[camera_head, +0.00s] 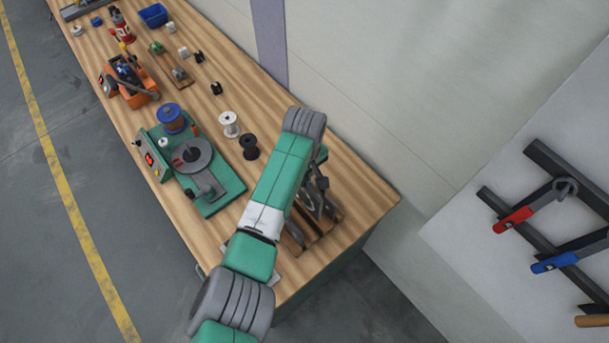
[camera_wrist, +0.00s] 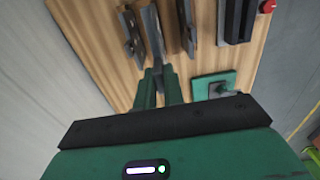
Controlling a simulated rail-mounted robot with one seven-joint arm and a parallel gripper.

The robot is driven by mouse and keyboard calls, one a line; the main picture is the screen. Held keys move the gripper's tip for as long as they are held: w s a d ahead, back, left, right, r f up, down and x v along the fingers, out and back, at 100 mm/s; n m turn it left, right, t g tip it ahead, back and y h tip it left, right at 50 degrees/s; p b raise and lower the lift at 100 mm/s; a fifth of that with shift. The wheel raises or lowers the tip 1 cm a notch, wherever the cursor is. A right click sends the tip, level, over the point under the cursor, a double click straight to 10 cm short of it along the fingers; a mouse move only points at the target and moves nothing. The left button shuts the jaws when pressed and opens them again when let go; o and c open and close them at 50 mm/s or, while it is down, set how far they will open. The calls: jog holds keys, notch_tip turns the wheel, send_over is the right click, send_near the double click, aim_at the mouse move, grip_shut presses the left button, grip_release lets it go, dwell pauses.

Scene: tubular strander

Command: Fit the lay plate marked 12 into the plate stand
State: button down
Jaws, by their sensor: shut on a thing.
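In the wrist view my gripper (camera_wrist: 158,76) is shut on a thin grey plate (camera_wrist: 151,32), seen nearly edge-on. Other grey plates stand edge-on on both sides of it, one at the left (camera_wrist: 131,36) and one at the right (camera_wrist: 188,28). No number can be read on any plate, so I cannot tell which is marked 12. In the head view my arm hides most of the gripper. Grey plates (camera_head: 313,199) and brown wooden stand parts (camera_head: 331,211) show beside the arm. I cannot tell whether the held plate sits in a slot.
A green machine (camera_head: 221,187) with a grey disc, a black spool (camera_head: 249,147) and a white spool (camera_head: 229,124) stand left of my arm on the wooden bench (camera_head: 367,197). A wall runs behind the bench. A dark block (camera_wrist: 238,22) is right of the plates.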

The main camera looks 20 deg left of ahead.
notch_tip(320, 180, up, 3)
jog(key=shift+f+p, duration=0.15)
jog(key=shift+p, duration=0.7)
jog(key=shift+r, duration=1.25)
